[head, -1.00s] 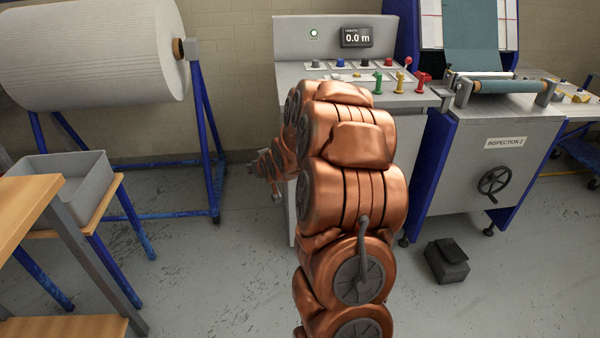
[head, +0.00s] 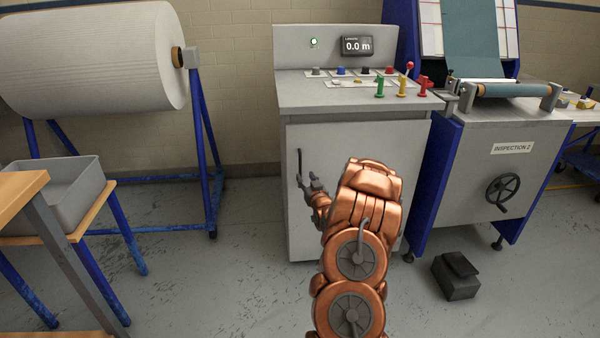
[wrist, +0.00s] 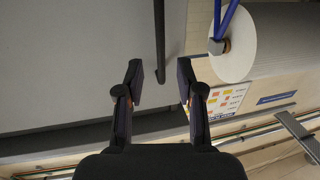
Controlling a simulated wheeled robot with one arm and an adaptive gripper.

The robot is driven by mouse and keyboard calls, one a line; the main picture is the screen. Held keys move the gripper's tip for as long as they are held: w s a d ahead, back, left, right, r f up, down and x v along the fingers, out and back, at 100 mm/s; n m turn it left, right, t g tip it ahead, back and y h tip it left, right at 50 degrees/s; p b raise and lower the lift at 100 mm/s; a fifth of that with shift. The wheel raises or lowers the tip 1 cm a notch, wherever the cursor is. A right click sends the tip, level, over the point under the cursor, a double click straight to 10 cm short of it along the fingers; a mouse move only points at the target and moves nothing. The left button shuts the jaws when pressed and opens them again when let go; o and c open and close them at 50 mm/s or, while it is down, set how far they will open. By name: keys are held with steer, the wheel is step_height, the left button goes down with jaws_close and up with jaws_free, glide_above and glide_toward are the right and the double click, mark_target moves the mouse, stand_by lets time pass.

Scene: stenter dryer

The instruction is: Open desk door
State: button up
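The grey control desk (head: 350,102) stands ahead in the head view, with a flat grey door (head: 345,150) on its front. The door looks shut. A dark vertical bar handle (head: 299,163) is near the door's left edge. In the wrist view the handle (wrist: 160,35) runs down from the top, and its end lies in line with the gap between my fingertips. My gripper (wrist: 161,72) is open, one finger to each side of that line. In the head view my gripper (head: 312,181) is close to the handle's lower end; contact cannot be told. My arm hides the door's lower right.
A large white roll (head: 95,60) on a blue stand is at the left. A grey bin (head: 60,190) sits on a wooden table nearby. The inspection machine (head: 490,170) stands right of the desk, with a dark block (head: 456,276) on the floor. Floor left of the desk is clear.

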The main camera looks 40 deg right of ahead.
mark_target(300, 169)
steer(key=shift+b+x, duration=0.3)
steer(key=shift+x, duration=3.2)
jaws_close()
